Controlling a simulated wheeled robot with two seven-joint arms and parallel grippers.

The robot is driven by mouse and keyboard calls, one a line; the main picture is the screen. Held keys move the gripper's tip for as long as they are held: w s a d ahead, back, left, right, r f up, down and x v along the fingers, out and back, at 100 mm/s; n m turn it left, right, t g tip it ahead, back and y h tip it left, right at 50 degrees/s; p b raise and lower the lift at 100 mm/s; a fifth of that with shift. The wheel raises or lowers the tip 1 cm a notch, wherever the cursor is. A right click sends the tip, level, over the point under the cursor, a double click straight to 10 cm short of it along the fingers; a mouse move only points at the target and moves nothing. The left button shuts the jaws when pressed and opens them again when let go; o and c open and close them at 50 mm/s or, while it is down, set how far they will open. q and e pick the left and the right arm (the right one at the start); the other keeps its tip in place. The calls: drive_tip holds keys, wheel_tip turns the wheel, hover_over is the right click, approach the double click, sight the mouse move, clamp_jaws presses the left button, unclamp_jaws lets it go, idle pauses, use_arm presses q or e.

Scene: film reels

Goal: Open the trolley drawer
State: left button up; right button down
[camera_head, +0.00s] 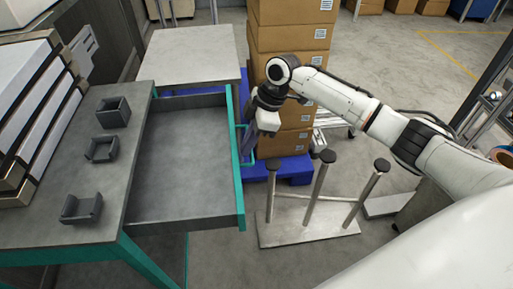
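The trolley (60,225) is a grey-topped bench with teal edges at the left. Its drawer (185,170) is pulled well out to the right and looks empty, with a grey floor and a teal front panel (237,185). A teal handle (249,160) stands out from the front panel. My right gripper (250,143) is at the handle, pointing down beside the front panel. Its fingertips are small and partly hidden, so I cannot tell whether they close on the handle. My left gripper is not in view.
Three small dark holders (113,112) sit on the trolley top. Stacked cartons (290,70) on a blue pallet (285,170) stand just behind my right gripper. A metal stand with upright posts (315,195) is right of the drawer. Bare floor shows below it.

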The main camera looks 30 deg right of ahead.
drive_tip(key=shift+d, duration=0.4)
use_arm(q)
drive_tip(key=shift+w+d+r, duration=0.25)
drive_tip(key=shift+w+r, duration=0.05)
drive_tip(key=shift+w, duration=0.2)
use_arm(e)
drive_tip(key=shift+d, duration=0.1)
